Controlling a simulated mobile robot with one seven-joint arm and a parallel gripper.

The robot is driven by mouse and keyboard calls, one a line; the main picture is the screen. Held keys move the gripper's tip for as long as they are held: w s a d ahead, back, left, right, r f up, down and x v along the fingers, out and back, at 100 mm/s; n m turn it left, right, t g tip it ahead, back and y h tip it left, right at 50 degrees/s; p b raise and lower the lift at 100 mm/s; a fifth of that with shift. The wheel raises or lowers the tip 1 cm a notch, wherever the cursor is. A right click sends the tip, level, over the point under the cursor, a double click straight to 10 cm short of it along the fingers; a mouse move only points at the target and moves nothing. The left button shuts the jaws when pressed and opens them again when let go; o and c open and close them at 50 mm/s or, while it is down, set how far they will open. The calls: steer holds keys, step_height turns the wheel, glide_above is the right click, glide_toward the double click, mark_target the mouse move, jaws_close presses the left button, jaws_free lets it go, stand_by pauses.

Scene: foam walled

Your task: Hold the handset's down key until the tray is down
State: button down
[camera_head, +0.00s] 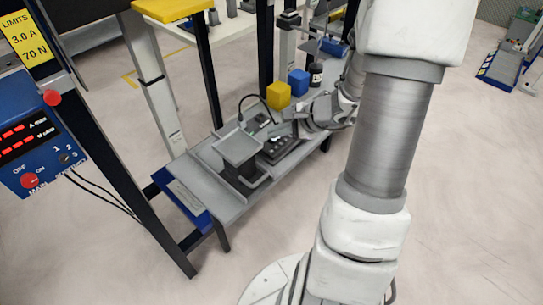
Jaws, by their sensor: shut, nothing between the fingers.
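The tray (237,147) is a small grey square plate. It stands raised above a dark base (245,182) on a low grey bench. A dark handset-like box (283,150) with keys lies just right of the tray; I cannot make out the single keys. A black cable (248,97) curves up behind the tray toward this spot. My gripper (279,128) reaches in from the right with its fingers shut and empty, low over the dark box. I cannot tell whether the fingertips touch a key, as they are small and partly hidden.
A yellow block (278,95), a blue block (298,82) and a dark jar (315,75) stand behind my gripper on the grey bench (222,208). A blue power panel (35,135) with red displays is at the left. Dark frame posts stand nearby. The floor at front right is clear.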

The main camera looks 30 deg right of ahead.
mark_target(272, 152)
steer(key=shift+f+b, duration=1.4)
steer(key=shift+f, duration=0.4)
stand_by(0.6)
steer(key=shift+f+b, duration=0.45)
steer(key=shift+b, duration=0.2)
steer(key=shift+f+b, duration=0.3)
steer(key=shift+b, duration=0.05)
stand_by(0.4)
steer(key=shift+r, duration=0.1)
stand_by(3.4)
steer(key=shift+r+p, duration=0.5)
steer(key=shift+r, duration=0.2)
